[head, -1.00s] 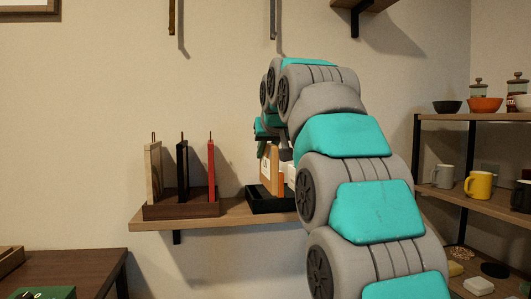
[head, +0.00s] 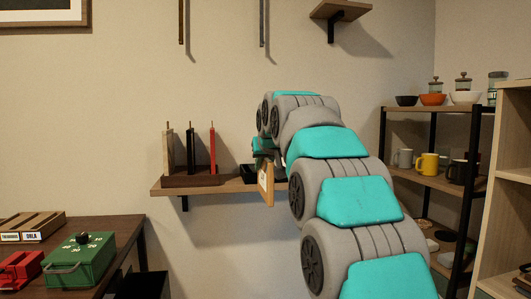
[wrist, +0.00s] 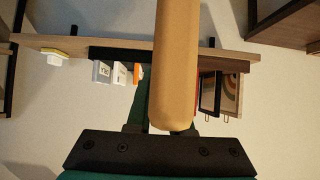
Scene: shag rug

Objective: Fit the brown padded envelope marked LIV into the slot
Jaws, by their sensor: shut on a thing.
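The brown padded envelope (head: 267,184) hangs upright, seen nearly edge-on, with a white label on its left face; I cannot read the label. My gripper (head: 264,152) is shut on its top, partly hidden by my arm. In the wrist view the envelope (wrist: 175,70) runs up the middle between the fingers (wrist: 172,118). It is in front of the wall shelf (head: 225,188), its lower end below the shelf top. A black holder (head: 247,172) on the shelf is mostly hidden behind it; its dark edge (wrist: 120,54) shows in the wrist view. No slot opening is visible.
A brown rack (head: 190,180) with a wooden, a black and a red upright piece stands left on the shelf. White labelled items (wrist: 101,72) and an orange one stand at the black holder. A table (head: 110,245) is at left, a mug shelf (head: 440,180) at right.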

